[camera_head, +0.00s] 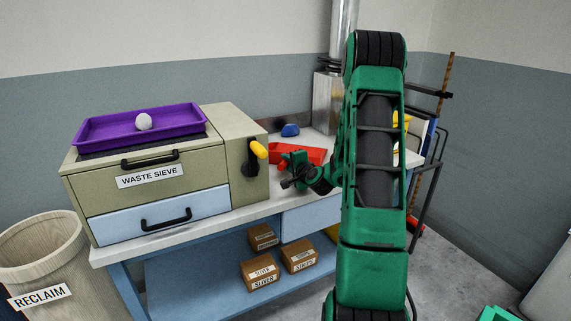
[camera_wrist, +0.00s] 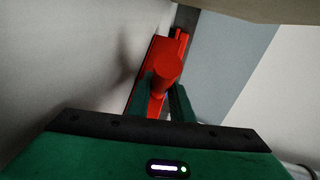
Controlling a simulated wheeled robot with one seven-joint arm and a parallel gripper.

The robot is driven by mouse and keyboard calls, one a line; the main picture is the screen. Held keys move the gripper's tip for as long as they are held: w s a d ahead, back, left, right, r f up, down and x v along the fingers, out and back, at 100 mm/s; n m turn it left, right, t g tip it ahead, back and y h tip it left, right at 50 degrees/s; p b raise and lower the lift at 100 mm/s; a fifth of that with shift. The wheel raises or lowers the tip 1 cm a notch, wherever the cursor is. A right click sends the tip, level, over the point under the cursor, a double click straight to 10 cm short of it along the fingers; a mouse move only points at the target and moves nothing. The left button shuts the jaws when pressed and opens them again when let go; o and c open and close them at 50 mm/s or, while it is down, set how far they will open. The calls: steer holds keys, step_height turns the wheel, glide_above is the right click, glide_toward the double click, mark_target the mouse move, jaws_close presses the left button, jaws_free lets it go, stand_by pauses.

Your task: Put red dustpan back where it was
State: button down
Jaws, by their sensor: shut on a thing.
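The red dustpan (camera_head: 308,153) shows in the head view at the white bench top, right of the waste sieve. In the wrist view my gripper (camera_wrist: 165,95) is shut on the red handle of the dustpan (camera_wrist: 166,66), with one green finger on each side.
The waste sieve (camera_head: 150,185), with a yellow-handled lever (camera_head: 258,150), stands close left of my gripper. A purple tray (camera_head: 180,116) with a whitish ball (camera_head: 144,121) is on top. A blue lump (camera_head: 290,130) and metal duct (camera_head: 327,100) are behind. Boxes (camera_head: 299,257) sit below.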

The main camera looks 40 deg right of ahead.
steer(key=c, duration=1.6)
jaws_free()
steer(key=shift+o, duration=0.2)
steer(key=v, duration=1.2)
